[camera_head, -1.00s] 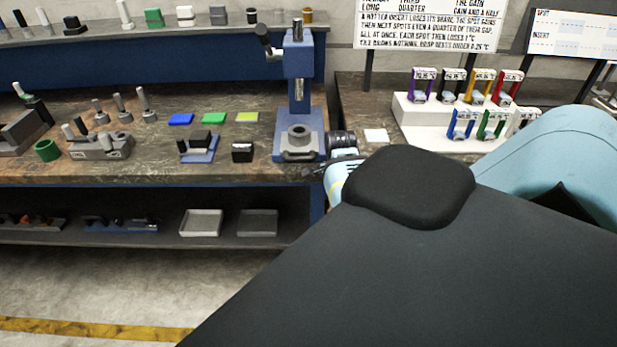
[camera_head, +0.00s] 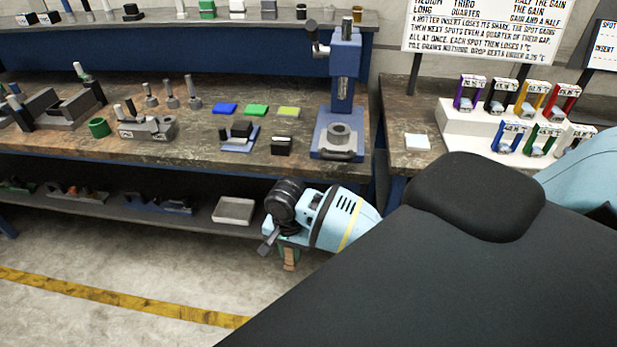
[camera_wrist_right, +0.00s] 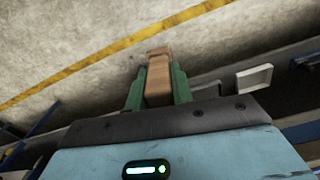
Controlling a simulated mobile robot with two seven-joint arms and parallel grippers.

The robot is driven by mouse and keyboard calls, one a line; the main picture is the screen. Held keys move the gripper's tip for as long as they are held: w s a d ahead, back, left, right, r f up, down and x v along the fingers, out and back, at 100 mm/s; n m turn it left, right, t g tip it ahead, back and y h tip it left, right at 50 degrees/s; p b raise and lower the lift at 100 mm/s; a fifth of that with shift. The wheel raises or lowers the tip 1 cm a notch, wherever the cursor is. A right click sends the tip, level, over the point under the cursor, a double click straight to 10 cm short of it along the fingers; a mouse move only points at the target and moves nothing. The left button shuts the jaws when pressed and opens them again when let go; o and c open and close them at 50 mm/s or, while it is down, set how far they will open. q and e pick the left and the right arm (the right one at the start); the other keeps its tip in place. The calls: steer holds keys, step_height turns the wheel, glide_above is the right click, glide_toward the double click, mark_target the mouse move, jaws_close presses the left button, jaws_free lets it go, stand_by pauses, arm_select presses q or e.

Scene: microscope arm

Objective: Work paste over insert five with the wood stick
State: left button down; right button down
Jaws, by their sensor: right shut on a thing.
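My right gripper (camera_wrist_right: 158,90) is shut on the wood stick (camera_wrist_right: 157,76), a brown block-like stick between green fingers. In the head view the right gripper (camera_head: 286,243) hangs in front of the lower shelf, below the bench top, with the stick (camera_head: 290,259) pointing down over the floor. Several coloured inserts with small displays stand on a white stepped rack (camera_head: 475,130) at the right, among them a purple (camera_head: 466,93), a red (camera_head: 563,101) and a green one (camera_head: 541,137). I cannot tell which is insert five, and I see no paste clearly. My left gripper is not in view.
A blue microscope-like stand (camera_head: 343,85) is at the bench's right end. Blue, green and yellow pads (camera_head: 288,112) and grey fixtures (camera_head: 147,128) lie left of it. A white square (camera_head: 417,142) lies before the rack. A pale tray (camera_head: 234,210) is on the lower shelf.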

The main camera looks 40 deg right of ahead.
steer(key=c, duration=2.2)
jaws_free()
steer(key=w+a+r+n, duration=0.1)
steer(key=r, duration=0.2)
steer(key=w+a+r+n, duration=0.1)
steer(key=r+n, duration=0.1)
steer(key=r, duration=0.2)
steer(key=r+n, duration=0.2)
steer(key=r, duration=0.2)
steer(key=shift+w+a+r, duration=0.1)
steer(key=shift+w+a, duration=0.3)
steer(key=c, duration=2.2)
jaws_free()
steer(key=shift+s+a+r+n, duration=0.6)
steer(key=shift+s+r+n, duration=0.45)
steer(key=shift+r, duration=0.2)
steer(key=shift+s+a+r+n, duration=0.55)
steer(key=shift+s+r+n, duration=0.5)
steer(key=shift+r, duration=0.2)
steer(key=shift+s+a+r+n, duration=0.6)
steer(key=shift+s+r+n, duration=0.35)
steer(key=shift+r+n, duration=0.25)
